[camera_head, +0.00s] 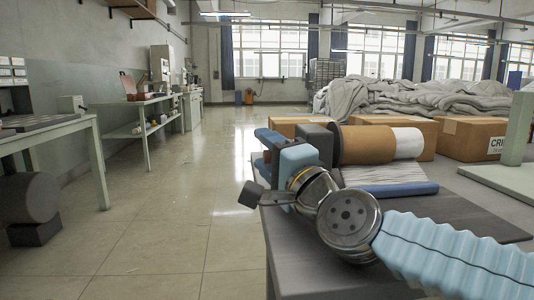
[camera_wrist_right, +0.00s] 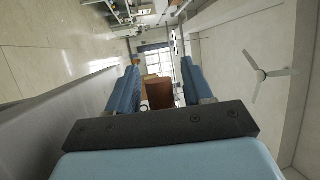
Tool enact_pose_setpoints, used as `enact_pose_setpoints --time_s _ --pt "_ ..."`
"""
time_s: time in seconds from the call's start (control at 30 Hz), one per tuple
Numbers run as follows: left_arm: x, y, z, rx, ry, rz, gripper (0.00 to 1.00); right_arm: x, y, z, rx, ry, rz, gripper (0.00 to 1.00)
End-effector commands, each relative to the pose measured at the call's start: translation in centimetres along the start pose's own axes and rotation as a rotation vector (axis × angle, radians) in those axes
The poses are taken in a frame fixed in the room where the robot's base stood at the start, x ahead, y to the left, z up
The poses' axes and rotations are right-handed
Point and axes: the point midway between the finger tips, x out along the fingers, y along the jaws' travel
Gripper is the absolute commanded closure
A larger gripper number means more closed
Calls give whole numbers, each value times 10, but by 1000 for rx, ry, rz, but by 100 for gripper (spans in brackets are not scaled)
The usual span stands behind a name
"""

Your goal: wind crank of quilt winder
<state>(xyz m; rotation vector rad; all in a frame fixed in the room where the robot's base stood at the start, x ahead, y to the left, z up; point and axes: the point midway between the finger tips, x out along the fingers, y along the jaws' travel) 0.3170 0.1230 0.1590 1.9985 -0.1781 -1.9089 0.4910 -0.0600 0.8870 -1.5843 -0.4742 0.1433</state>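The quilt winder on the dark table (camera_head: 300,250) shows a brown roll (camera_head: 367,144) with a dark end disc and a dark grey block (camera_head: 318,139) at its left end. My right gripper (camera_head: 278,146), blue with a dark bracket, is at the left of this block. Whether it touches the winder I cannot tell. In the right wrist view its two blue fingers (camera_wrist_right: 154,92) stand apart. A brown shape (camera_wrist_right: 160,94) shows between or beyond them; I cannot tell whether it is the crank's handle. No crank shows clearly in the head view. My left gripper is not in view.
A white sheet (camera_head: 385,173) and a blue bar (camera_head: 400,189) lie in front of the roll. Cartons (camera_head: 470,138) and grey duvet heaps (camera_head: 410,98) are behind. The floor to the left is open, with a green workbench (camera_head: 92,160) beyond it.

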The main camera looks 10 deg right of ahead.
Motion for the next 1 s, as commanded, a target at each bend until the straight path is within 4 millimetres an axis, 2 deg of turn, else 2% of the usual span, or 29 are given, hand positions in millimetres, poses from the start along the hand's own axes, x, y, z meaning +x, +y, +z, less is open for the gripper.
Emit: enact_pose_setpoints --time_s 0.17,0.27,0.5,0.63,0.77,1.0 --pt "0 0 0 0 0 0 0 -1 0 0 0 0 -1 49" --pt "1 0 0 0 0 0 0 -9 0 0 0 0 -1 49" --pt "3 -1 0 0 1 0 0 -52 0 0 0 2 -3 49" --pt "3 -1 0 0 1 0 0 -68 0 0 0 0 -1 49" --pt "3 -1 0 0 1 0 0 -75 0 0 0 0 0 49" --pt "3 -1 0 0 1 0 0 -75 0 0 0 0 0 49"
